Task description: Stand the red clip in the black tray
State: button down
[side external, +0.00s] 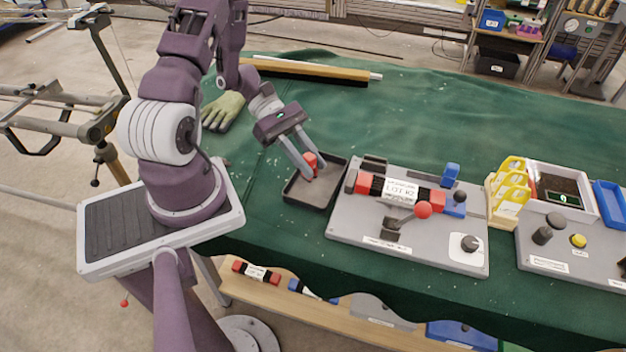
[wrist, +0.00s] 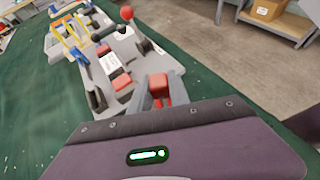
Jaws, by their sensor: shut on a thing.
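The red clip (side external: 310,163) is between the fingers of my gripper (side external: 315,172), which is shut on it. The black tray (side external: 290,194) lies on the green cloth, left of the grey fixture board. The fingertips and clip are over the inside of the tray, low down. I cannot tell whether the clip touches the tray floor. In the wrist view the red clip (wrist: 160,88) shows beyond the dark gripper body, beside a grey finger. The tray is not clearly visible there.
The grey board (side external: 345,226) stands just right of the tray, with a labelled black-and-red roll (side external: 400,190) and a red ball knob (side external: 423,210). Yellow holders (side external: 510,188) stand further right. A green glove (side external: 224,111) lies behind on the left. Cloth behind the tray is clear.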

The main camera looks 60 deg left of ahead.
notch_tip(320, 180, down, 6)
jog(key=shift+r, duration=0.2)
jog(key=c, duration=1.2)
grip_release()
jog(key=shift+f, duration=0.1)
jog(key=shift+c, duration=0.2)
